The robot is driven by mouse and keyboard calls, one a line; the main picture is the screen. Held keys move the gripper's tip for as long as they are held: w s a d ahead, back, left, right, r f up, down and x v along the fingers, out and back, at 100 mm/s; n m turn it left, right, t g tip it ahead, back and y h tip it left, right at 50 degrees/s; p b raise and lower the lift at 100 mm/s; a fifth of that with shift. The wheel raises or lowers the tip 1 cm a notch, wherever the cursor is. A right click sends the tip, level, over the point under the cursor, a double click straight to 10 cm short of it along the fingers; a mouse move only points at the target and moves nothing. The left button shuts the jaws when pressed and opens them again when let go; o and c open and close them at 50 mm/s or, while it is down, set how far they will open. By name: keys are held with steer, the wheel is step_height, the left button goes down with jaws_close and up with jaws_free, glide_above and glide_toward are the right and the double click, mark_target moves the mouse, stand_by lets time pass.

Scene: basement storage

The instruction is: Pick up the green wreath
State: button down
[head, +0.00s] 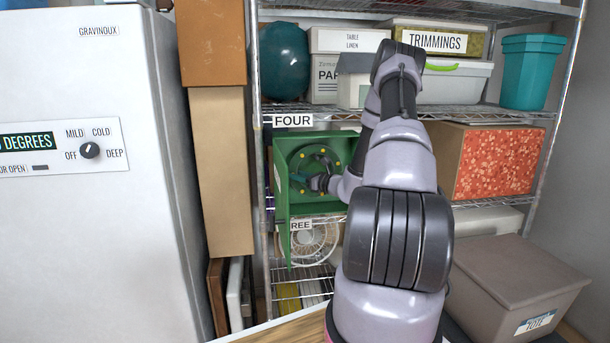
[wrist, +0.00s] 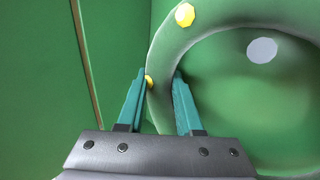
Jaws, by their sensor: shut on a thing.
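The green wreath (wrist: 164,55) is a ring with yellow and pale round ornaments. It stands upright inside an open green box (head: 282,222) on the shelf, and its ring also shows in the head view (head: 298,158). My gripper (wrist: 160,78) has its two teal fingers on either side of the ring's left part, shut on it. In the head view my gripper (head: 300,178) reaches into the box from the right. My arm hides the box's right side and part of the wreath.
The wire shelf unit holds a teal ball (head: 284,60), a teal bin (head: 526,72), a trimmings box (head: 440,38) and a red-patterned box (head: 500,162). A white fan (head: 308,243) stands below the green box. A white freezer (head: 90,220) fills the left, and a grey tote (head: 510,275) the lower right.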

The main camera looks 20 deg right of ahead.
steer(key=shift+r, duration=0.55)
steer(key=s+a, duration=0.2)
steer(key=s, duration=0.6)
steer(key=s+a, duration=0.3)
steer(key=s, duration=0.6)
steer(key=shift+s+r, duration=0.2)
